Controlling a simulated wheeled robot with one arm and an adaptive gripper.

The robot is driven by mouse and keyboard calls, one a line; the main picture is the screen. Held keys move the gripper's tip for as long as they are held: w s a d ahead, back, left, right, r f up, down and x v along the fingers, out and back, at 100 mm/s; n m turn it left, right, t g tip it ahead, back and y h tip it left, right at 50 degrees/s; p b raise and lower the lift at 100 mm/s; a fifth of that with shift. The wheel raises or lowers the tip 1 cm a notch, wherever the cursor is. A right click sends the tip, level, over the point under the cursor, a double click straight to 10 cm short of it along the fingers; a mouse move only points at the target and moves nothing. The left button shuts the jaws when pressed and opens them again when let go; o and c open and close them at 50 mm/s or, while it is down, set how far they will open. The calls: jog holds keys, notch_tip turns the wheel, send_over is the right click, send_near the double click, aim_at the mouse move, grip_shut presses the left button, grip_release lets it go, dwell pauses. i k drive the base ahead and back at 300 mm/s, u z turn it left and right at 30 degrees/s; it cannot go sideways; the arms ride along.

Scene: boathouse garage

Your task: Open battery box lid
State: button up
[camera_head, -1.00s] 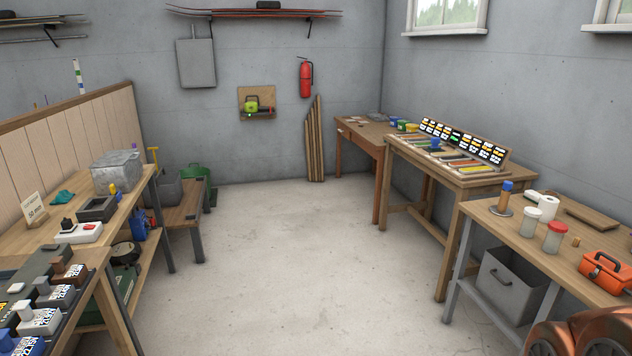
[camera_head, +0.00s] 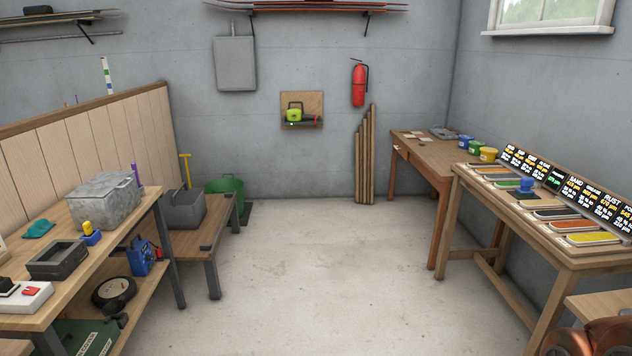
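No box in view carries a readable battery label, so I cannot tell for sure which is the battery box. A mottled grey box (camera_head: 104,202) with its lid shut stands at the back of the left workbench. A darker grey box (camera_head: 181,210) stands on the low bench beyond it; its lid state is unclear. A small dark open-topped box (camera_head: 57,260) sits nearer on the left workbench. My gripper is not in view; only a rounded copper-coloured part of mine shows at the bottom right.
The left workbench (camera_head: 128,212) has a lower shelf with a blue can (camera_head: 139,258) and a dark round item (camera_head: 113,291). A green tub (camera_head: 227,190) stands by the back wall. A table with colour trays (camera_head: 470,198) lines the right. The middle floor (camera_head: 320,270) is clear.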

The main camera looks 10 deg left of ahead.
aim_at(101, 184)
jog(key=u, duration=0.6)
jog(key=i, duration=1.4)
jog(key=u, duration=1.1)
